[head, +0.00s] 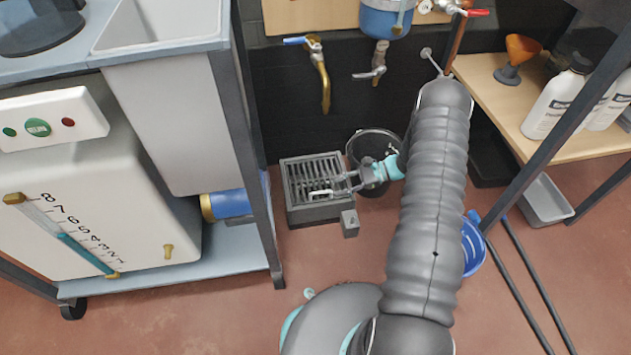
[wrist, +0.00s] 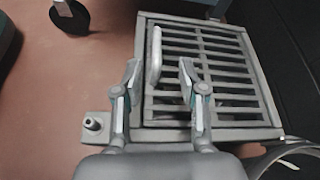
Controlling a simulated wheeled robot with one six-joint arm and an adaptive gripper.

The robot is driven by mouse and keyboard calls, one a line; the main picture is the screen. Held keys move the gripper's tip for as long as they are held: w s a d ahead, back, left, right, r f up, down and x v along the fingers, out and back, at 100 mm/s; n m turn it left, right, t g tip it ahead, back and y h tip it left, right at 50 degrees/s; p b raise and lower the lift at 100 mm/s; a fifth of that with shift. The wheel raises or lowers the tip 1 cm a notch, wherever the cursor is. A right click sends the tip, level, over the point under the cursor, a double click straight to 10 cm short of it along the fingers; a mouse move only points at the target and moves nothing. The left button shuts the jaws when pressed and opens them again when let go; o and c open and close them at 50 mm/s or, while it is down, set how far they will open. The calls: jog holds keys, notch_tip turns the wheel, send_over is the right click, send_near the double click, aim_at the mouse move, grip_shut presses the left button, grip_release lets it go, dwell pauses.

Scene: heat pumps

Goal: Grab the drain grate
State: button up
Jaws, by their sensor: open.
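The drain grate (head: 299,176) is a grey slatted metal square in a grey frame on the red floor, below the taps. It also shows in the wrist view (wrist: 211,78), with a pale raised handle (wrist: 155,55) along its left side. My gripper (head: 345,184) reaches in from the right over the grate. In the wrist view my gripper (wrist: 159,75) is open, with one finger on each side of the near end of the handle. I cannot tell whether the fingers touch the handle or the slats. Nothing is held.
A small grey block with a peg (head: 349,223) stands at the grate frame's near corner. A black bucket (head: 375,148) stands right of the grate. A wheeled blue-grey cart (head: 232,242) is close on the left. Brass taps (head: 323,80) hang above.

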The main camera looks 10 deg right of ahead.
aim_at(326, 191)
jog(key=shift+x, duration=2.7)
jog(key=shift+s+f, duration=0.1)
jog(key=shift+s, duration=0.1)
grip_shut()
